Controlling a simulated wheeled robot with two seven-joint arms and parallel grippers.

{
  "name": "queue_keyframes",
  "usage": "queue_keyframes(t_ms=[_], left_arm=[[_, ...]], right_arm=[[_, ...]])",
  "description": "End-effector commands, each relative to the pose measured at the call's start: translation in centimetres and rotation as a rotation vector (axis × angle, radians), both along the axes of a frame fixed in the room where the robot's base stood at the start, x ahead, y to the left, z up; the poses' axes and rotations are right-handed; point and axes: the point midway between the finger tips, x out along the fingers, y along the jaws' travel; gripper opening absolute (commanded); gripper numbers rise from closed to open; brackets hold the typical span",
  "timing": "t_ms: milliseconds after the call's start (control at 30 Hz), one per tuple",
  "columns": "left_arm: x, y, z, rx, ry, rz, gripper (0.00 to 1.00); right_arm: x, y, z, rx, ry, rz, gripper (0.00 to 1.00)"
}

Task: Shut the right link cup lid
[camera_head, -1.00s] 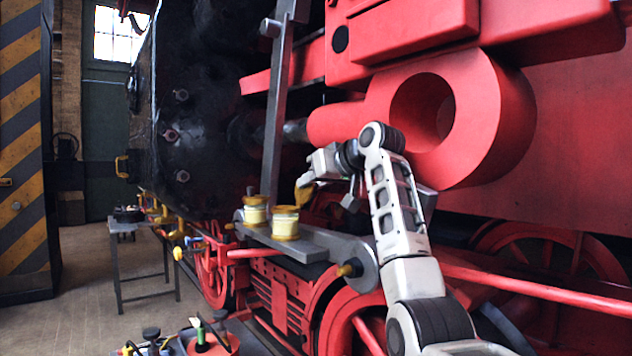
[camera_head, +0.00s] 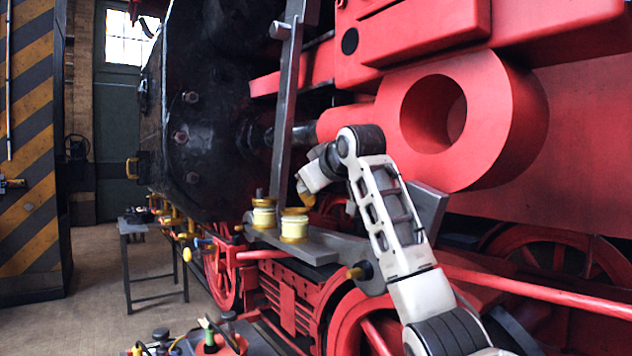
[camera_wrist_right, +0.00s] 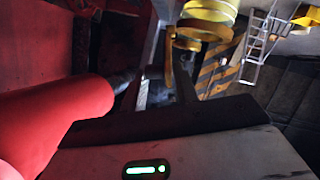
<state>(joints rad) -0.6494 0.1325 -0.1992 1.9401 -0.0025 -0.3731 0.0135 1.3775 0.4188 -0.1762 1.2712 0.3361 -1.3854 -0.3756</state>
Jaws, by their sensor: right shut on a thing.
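The right link cup (camera_head: 294,228), cream with brass bands, stands upright on the grey link bar (camera_head: 318,248). Its brass lid (camera_head: 306,199) is raised, showing beside the cup's right rim, partly hidden by my gripper. In the right wrist view the cup (camera_wrist_right: 210,12) is at the top edge and the lid (camera_wrist_right: 169,65) shows nearly edge-on between the dark fingers. My right gripper (camera_head: 304,187) is above and right of the cup, shut on the lid. The left link cup (camera_head: 263,215) stands beside it with a brass top. My left gripper is not in view.
A steel bar (camera_head: 285,110) rises behind the cups. A large red ring-shaped part (camera_head: 500,120) is close to my right arm. The black cylinder end (camera_head: 195,120) stands at left. A bench (camera_head: 135,227) and open floor are farther left.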

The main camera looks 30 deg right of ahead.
Motion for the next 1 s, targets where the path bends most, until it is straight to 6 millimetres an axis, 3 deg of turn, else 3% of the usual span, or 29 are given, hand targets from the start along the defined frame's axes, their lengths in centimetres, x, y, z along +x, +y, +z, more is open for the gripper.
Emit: queue_keyframes(t_ms=[667, 700, 733, 1000], left_arm=[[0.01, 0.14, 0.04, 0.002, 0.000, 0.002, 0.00], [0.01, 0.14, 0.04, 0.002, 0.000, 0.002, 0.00], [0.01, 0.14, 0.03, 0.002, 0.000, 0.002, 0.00], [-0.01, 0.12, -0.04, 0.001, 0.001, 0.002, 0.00]], right_arm=[[-0.24, -0.08, 0.73, -0.083, -0.024, -0.012, 0.07], [-0.23, -0.07, 0.74, -0.082, -0.025, -0.012, 0.36], [-0.24, -0.07, 0.73, -0.082, -0.025, -0.012, 0.44], [-0.15, 0.21, 0.37, -0.079, -0.016, -0.006, 0.44]])
